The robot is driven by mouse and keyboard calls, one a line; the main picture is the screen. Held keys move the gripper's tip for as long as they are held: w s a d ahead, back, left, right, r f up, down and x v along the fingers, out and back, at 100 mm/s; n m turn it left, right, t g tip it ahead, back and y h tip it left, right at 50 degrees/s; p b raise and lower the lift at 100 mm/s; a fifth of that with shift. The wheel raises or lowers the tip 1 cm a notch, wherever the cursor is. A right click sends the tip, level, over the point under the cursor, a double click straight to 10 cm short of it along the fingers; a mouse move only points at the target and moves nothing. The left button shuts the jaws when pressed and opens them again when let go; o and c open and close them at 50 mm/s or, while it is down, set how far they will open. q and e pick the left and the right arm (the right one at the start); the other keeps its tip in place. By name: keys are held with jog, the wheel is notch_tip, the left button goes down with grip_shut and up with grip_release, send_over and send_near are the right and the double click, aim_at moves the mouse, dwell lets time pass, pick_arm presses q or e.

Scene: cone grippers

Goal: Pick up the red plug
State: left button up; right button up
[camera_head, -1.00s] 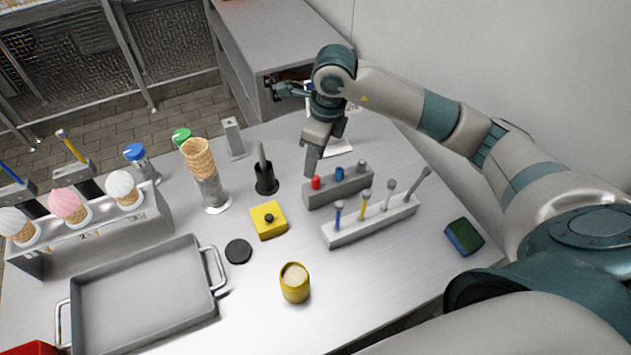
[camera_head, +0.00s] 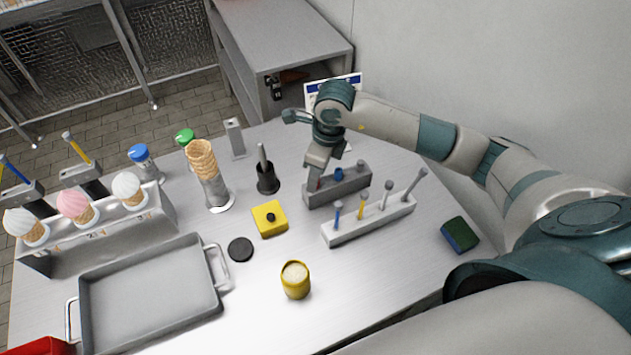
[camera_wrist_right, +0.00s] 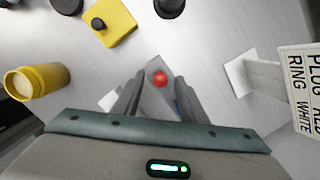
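The red plug (camera_wrist_right: 160,78) shows in the wrist view between the two fingertips of my right gripper (camera_wrist_right: 158,86). The fingers stand apart on either side of it, with a gap visible, so the gripper is open. In the head view my right gripper (camera_head: 314,185) points down at the left end of a grey block (camera_head: 346,190). It hides nearly all of the red plug there. A blue plug (camera_head: 339,173) and a grey plug (camera_head: 363,166) stand farther right in the same block. My left gripper is not in view.
A white rack (camera_head: 372,222) with several thin sticks stands in front of the block. A black holder (camera_head: 267,180) and a yellow block (camera_head: 268,219) are to its left. A sign (camera_wrist_right: 303,90) reading "PLUG RED RING WHITE" stands near my right gripper.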

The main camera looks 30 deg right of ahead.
jog(key=shift+c, duration=0.5)
grip_shut()
jog(key=shift+r+b, duration=0.3)
jog(key=shift+r, duration=0.2)
notch_tip(320, 180, up, 9)
jog(key=b, duration=0.3)
